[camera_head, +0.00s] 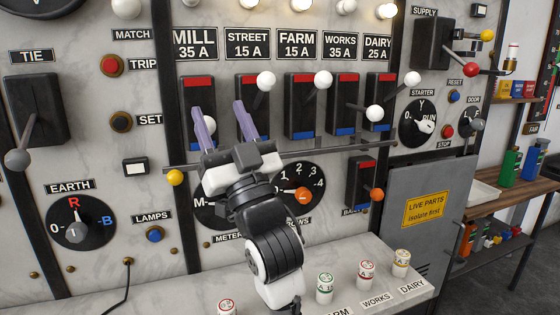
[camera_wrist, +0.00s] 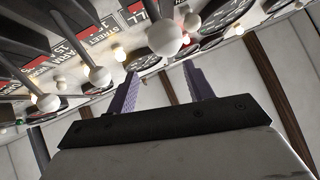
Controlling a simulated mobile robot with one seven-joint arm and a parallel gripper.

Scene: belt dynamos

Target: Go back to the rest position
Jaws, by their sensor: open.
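My gripper (camera_head: 222,126) is in front of the switch panel in the head view, with its two purple fingers apart and nothing between them. The fingers point up, in front of the MILL (camera_head: 198,90) and STREET (camera_head: 250,92) switches, and partly hide them. In the wrist view my gripper (camera_wrist: 157,90) is also open and empty. A white ball knob (camera_wrist: 164,38) shows just beyond the fingertips there; I cannot tell whether they touch it. My arm hides part of the meter dials low on the panel.
The STREET, FARM (camera_head: 302,95), WORKS (camera_head: 342,100) and DAIRY (camera_head: 380,95) switches have white ball knobs sticking out. A horizontal bar (camera_head: 340,147) with a yellow knob (camera_head: 175,177) crosses behind my gripper. A marble ledge (camera_head: 385,285) carries several labelled fuses. A grey cabinet (camera_head: 425,240) stands right.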

